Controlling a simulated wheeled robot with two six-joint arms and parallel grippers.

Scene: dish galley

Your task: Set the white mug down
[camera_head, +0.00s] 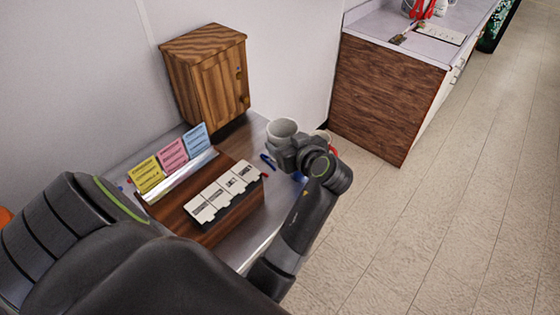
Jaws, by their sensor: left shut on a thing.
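A white mug (282,127) shows just beyond my left gripper (287,143), with its open rim facing up. The gripper is shut on it, though the wrist and gripper body hide the fingertips and the mug's lower part. The mug is over the far right end of a grey metal table (259,230). I cannot tell whether its base touches the table. My right gripper is not in view.
A wooden cabinet (205,75) stands at the table's back. A dark wooden box with white labelled cards (222,192) and yellow (147,175), pink (173,153) and blue notes (195,139) take up the middle. A red-and-white item (331,149) is partly hidden behind my wrist.

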